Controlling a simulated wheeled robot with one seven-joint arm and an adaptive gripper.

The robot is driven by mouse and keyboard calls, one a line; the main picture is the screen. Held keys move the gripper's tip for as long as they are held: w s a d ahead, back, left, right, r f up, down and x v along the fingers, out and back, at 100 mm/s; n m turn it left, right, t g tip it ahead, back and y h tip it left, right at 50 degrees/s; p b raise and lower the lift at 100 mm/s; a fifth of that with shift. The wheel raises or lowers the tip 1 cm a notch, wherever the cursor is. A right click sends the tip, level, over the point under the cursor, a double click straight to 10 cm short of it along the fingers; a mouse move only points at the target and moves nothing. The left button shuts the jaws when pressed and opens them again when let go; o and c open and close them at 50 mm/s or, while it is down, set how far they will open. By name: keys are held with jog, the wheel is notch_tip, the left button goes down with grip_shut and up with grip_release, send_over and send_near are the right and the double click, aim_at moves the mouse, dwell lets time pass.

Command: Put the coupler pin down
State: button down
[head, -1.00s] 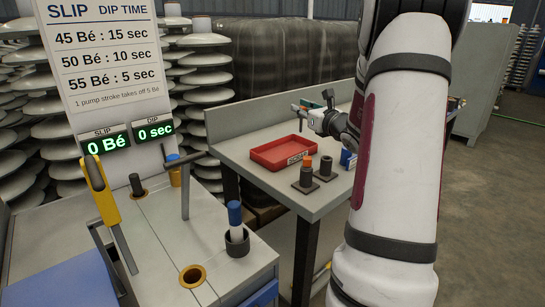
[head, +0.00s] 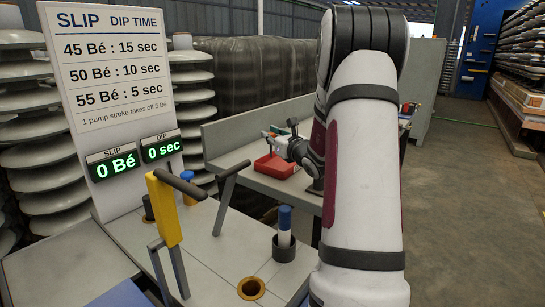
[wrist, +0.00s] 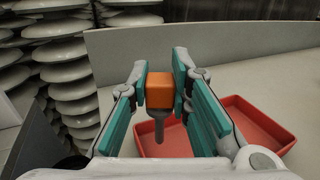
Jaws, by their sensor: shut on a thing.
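The coupler pin, an orange block head (wrist: 160,90) with a dark grey shaft pointing down, is between the teal pads of my gripper (wrist: 161,72) in the wrist view. My gripper is shut on it and holds it upright. A shallow red tray (wrist: 268,116) lies beyond and below the pin. The pin appears in front of the tray; its height above it is unclear. In the head view my gripper (head: 279,129) is above the grey table near the red tray (head: 273,167).
A low back panel (head: 240,130) edges the table. Insulator stacks (head: 190,80) stand behind. Open floor (head: 455,220) lies right.

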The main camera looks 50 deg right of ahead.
aim_at(271, 150)
jog(key=shift+f+b, duration=0.6)
jog(key=shift+f, duration=2.1)
jog(key=shift+f, duration=0.1)
jog(key=shift+f, duration=0.15)
jog(key=c, duration=1.5)
grip_release()
jog(key=shift+o, duration=0.2)
jog(key=shift+r, duration=0.25)
jog(key=shift+s+a, duration=0.1)
jog(key=shift+s, duration=0.25)
jog(key=p+v, duration=0.1)
jog(key=v, duration=1)
jog(key=shift+s, duration=0.1)
